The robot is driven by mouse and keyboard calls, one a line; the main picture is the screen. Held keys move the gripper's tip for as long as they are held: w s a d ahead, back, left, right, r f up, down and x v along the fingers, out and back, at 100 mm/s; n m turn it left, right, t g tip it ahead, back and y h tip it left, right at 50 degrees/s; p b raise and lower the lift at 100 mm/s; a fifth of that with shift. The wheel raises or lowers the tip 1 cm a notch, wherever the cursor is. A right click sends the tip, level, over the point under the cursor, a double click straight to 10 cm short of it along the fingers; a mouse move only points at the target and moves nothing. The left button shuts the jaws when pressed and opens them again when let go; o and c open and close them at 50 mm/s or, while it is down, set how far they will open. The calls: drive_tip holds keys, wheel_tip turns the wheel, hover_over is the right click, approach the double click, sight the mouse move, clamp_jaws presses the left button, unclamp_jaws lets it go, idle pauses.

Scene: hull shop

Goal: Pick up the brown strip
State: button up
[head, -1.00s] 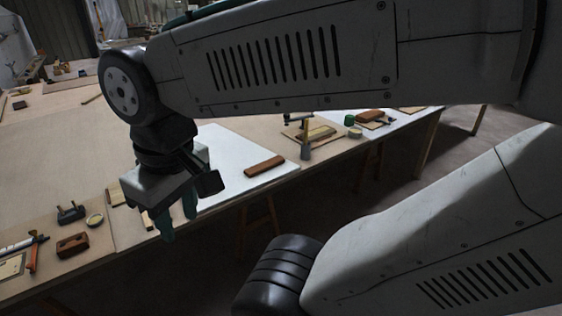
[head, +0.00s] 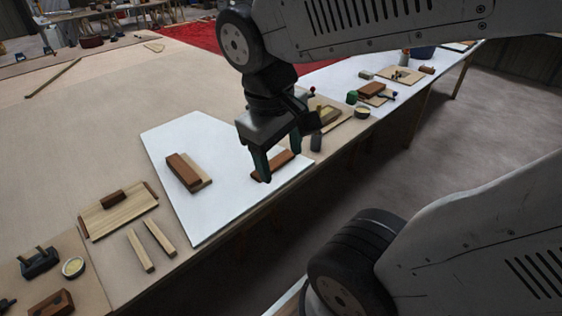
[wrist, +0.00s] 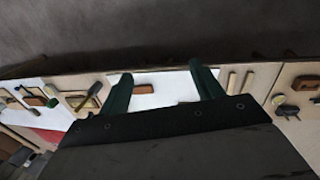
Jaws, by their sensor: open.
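The brown strip (head: 279,164) lies on the white sheet (head: 215,205) near the table's front edge. My gripper (head: 280,160) points down with its green fingers open, and overlaps the strip in the head view. Its fingers hide parts of the strip there; I cannot tell the exact height between them. In the wrist view the strip (wrist: 145,89) shows between the open fingers (wrist: 161,72), closer to the left one, with nothing held.
A brown block (head: 182,168) rests on a tan piece left on the sheet. Two pale sticks (head: 160,236) and a wooden board (head: 120,215) lie further left. A dark grey cylinder (head: 316,141) stands close right of my gripper. Several blocks and boards lie beyond.

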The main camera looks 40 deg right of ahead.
sight(274, 165)
drive_tip(key=w+d+f+n+g+h, duration=0.3)
drive_tip(key=w+d+f+n+h, duration=0.5)
drive_tip(key=w, duration=0.5)
drive_tip(key=w+f+n+t+h, duration=0.1)
drive_tip(key=w+f+n, duration=0.2)
drive_tip(key=f, duration=0.2)
drive_tip(key=w+d+f+n+t+h, duration=0.1)
drive_tip(key=w+f+n, duration=0.2)
drive_tip(key=f, duration=0.3)
drive_tip(key=w+f+n+t+h, duration=0.1)
drive_tip(key=w+f+n+t, duration=0.1)
drive_tip(key=f, duration=0.4)
drive_tip(key=shift+w+d+f+n+h, duration=0.15)
drive_tip(key=shift+w+n, duration=0.25)
drive_tip(key=shift+w, duration=0.3)
drive_tip(key=shift+w+f+n+h, duration=0.15)
drive_tip(key=shift+w+n, duration=0.25)
drive_tip(key=shift+w, duration=0.25)
drive_tip(key=x, duration=0.7)
drive_tip(key=shift+w+d+f, duration=0.2)
drive_tip(key=shift+w+f, duration=0.1)
drive_tip(key=c, duration=1.1)
